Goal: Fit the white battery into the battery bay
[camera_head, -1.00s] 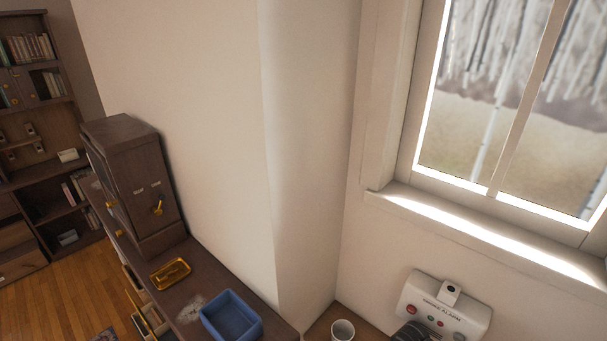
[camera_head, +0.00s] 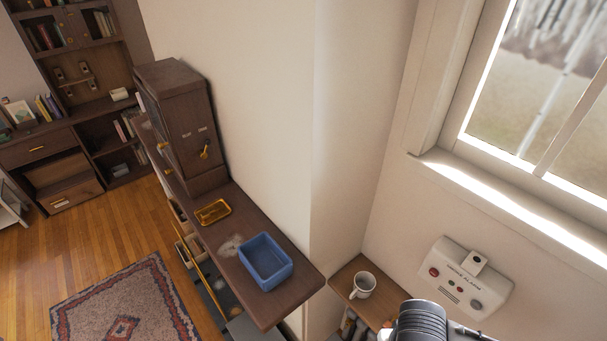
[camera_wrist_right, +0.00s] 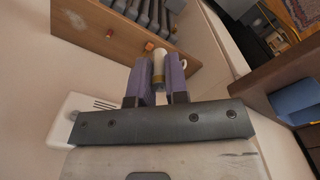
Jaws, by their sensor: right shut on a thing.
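The white battery (camera_wrist_right: 158,66), with a gold band near its lower end, is held between the purple fingers of my right gripper (camera_wrist_right: 159,75) in the right wrist view. A white smoke alarm unit (camera_head: 465,277) with red and grey buttons is mounted on the wall below the window. Part of a white unit (camera_wrist_right: 82,116), apparently the alarm, shows behind the gripper's left side in the wrist view. I cannot make out the battery bay. In the head view my right arm shows at the bottom, left of the alarm, with its fingers hidden. My left gripper is out of view.
A small wooden shelf (camera_head: 348,279) with a white mug (camera_head: 363,285) stands in the corner beside the alarm. A dark cabinet top (camera_head: 288,304) holds a blue bin (camera_head: 265,262) and an amber tray (camera_head: 213,212). The window sill (camera_head: 510,218) juts out above the alarm.

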